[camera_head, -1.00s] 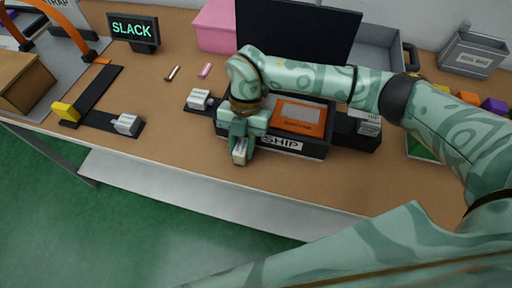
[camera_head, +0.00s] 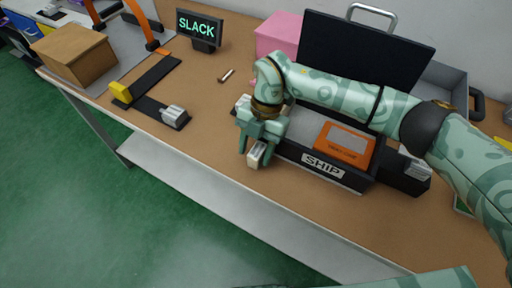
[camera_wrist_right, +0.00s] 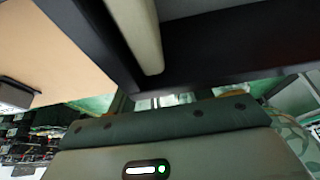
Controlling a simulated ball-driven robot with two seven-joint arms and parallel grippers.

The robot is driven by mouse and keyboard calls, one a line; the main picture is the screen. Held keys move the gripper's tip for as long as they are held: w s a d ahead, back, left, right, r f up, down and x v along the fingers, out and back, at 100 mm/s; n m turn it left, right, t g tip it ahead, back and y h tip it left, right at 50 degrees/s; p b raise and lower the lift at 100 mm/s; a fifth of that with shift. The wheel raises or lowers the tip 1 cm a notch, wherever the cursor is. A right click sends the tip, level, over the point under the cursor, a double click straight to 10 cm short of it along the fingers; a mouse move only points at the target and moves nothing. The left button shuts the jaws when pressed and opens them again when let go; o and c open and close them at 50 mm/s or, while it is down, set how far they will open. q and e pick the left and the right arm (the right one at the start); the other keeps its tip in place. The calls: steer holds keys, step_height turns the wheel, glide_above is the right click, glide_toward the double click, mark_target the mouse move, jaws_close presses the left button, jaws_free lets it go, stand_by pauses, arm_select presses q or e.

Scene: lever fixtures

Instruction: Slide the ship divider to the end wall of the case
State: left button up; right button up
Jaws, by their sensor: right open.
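The dark case with the SHIP label (camera_head: 323,165) stands on the table with its front wall toward me. My right gripper (camera_head: 257,158) points down at the left end of its front and is open. A pale block (camera_head: 259,150) shows between or just behind its fingers; I cannot tell if this is the divider's handle or if it touches the fingers. In the right wrist view a pale bar (camera_wrist_right: 138,35) runs down beside dark walls, close to the gripper. The divider is otherwise hidden by my arm. My left gripper is out of view.
An orange box (camera_head: 342,148) lies in the case. A black upright panel (camera_head: 365,48) stands behind. A SLACK sign (camera_head: 199,26), pink box (camera_head: 277,35) and brown box (camera_head: 75,52) are farther back.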

steer(key=p+v, duration=0.2)
steer(key=v, duration=1.4)
steer(key=shift+w+p, duration=0.2)
steer(key=shift+p, duration=0.15)
